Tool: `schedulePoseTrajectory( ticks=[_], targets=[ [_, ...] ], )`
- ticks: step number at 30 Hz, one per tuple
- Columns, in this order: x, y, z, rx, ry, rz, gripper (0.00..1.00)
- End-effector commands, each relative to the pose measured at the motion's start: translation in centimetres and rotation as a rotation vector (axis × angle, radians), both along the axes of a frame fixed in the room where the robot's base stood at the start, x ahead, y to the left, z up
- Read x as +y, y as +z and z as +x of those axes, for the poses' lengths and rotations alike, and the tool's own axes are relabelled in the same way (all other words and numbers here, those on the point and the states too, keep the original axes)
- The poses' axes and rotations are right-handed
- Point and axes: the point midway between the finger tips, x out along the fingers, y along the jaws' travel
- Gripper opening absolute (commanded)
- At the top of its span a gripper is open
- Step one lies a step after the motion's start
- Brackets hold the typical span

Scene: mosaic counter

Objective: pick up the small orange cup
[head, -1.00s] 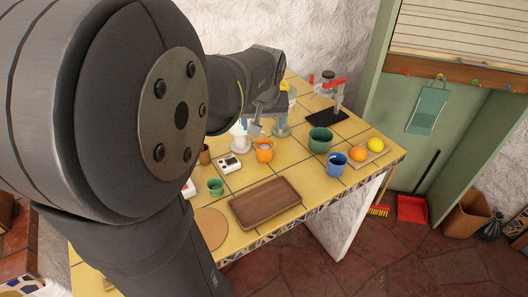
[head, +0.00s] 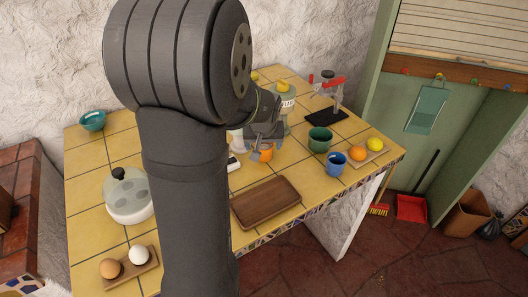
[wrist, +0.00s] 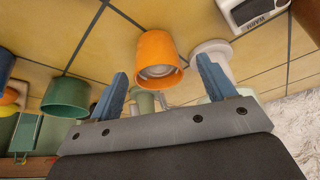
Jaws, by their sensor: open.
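The small orange cup (head: 263,155) stands on the yellow tiled counter (head: 200,240), partly hidden behind my gripper (head: 264,138) in the head view. In the wrist view the orange cup (wrist: 156,46) shows in the upper middle, its open rim facing down the picture. My gripper (wrist: 162,72) is open, with one blue-grey finger to the left of the cup and the other to the right. Nothing is held. The cup lies just beyond the fingertips in this view, and I cannot tell the exact gap.
A white cup (wrist: 212,52) stands close beside the orange cup, near the right finger. A green cup (wrist: 66,97) is to the left. A white device (wrist: 252,12) is at top right. A wooden tray (head: 265,202) lies in front, a blue cup (head: 337,165) to the right.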

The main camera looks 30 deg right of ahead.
Motion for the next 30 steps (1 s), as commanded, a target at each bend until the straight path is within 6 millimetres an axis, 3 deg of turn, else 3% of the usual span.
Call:
schedulePoseTrajectory(
  ticks=[9,18,19,27,30],
  targets=[
    [-1.1,-3.7,1.2,0.002,0.0,0.002,0.76],
    [-1.2,-4.0,1.4,0.001,0.0,0.0,0.76],
    [-1.2,-4.0,1.4,0.001,0.0,0.0,0.74],
    [-1.2,-4.0,1.4,0.001,0.0,0.0,0.23],
    [-1.2,-4.0,1.4,0.001,0.0,0.0,0.19]
  ],
)
